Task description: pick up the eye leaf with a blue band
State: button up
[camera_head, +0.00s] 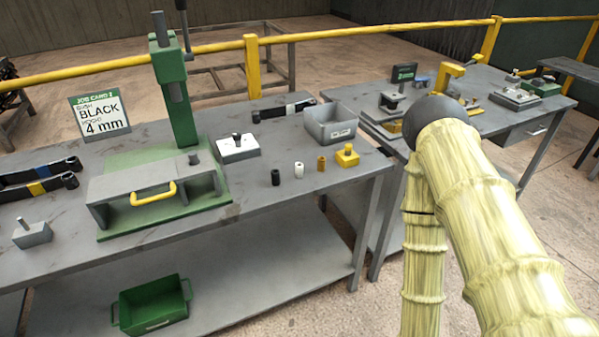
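Two dark eye leaves lie side by side on the left end of the near workbench. The rear one (60,168) has a dark blue-looking band near its middle, and its left end is cut off by the picture edge. The front one (58,184) has a yellow band. A third dark leaf (270,114) with a pale band lies at the bench's back edge. My arm, in a ribbed pale yellow cover, fills the right side. My gripper is not in view.
A green press (175,100) with a yellow-handled guard stands on the workbench (260,200). A grey bin (333,125), several small bushes and a grey block (32,234) are also there. A job card (99,115) reads "BLACK 4 mm". A green crate (152,306) sits below.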

aim_at(73, 163)
jog(key=u, duration=1.55)
